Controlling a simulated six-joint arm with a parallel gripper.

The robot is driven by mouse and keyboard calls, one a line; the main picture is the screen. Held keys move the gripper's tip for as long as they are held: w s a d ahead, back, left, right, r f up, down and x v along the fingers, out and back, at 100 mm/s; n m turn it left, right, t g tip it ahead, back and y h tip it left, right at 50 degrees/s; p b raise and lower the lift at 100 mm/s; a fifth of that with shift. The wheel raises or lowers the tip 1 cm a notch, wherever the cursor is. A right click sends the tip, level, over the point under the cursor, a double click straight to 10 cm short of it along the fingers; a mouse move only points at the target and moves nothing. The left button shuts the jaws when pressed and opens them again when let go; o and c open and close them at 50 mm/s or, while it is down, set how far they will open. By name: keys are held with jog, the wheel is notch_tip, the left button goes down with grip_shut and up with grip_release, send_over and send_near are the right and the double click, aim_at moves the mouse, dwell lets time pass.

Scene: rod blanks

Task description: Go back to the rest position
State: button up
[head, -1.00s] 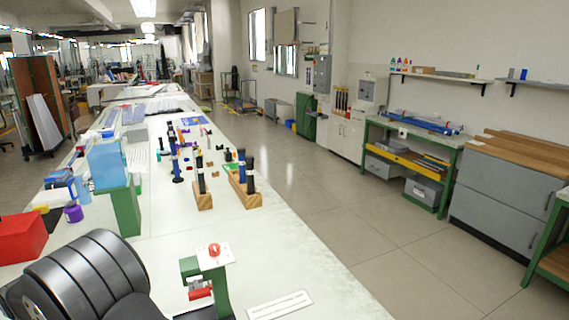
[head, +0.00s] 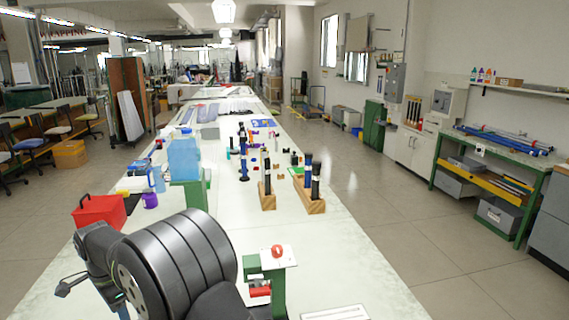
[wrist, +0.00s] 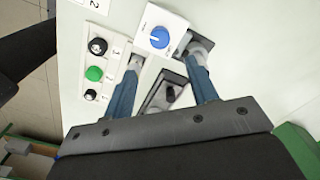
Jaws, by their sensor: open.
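My gripper (wrist: 165,55) is open in the wrist view, with its two blue-grey fingers apart and nothing held between them. Its fingertips are over a pale surface, near a white box with a blue knob (wrist: 159,37). In the head view my dark arm fills the lower left, and I cannot make out the fingers there. Dark rods stand upright in two wooden blocks on the long bench: one in the left block (head: 268,201), two in the right block (head: 311,204).
The wrist view shows a panel with a green button (wrist: 94,73) and black knobs. On the long bench are a red box (head: 98,211), a blue container (head: 184,158) and a green-and-white fixture (head: 278,258). The bench right of the wooden blocks is clear.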

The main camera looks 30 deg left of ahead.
notch_tip(320, 180, down, 12)
jog(key=shift+r, duration=0.25)
jog(key=n, duration=0.4)
jog(key=shift+r, duration=0.1)
jog(key=n, duration=0.9)
jog(key=shift+n, duration=2.4)
jog(key=shift+o, duration=0.5)
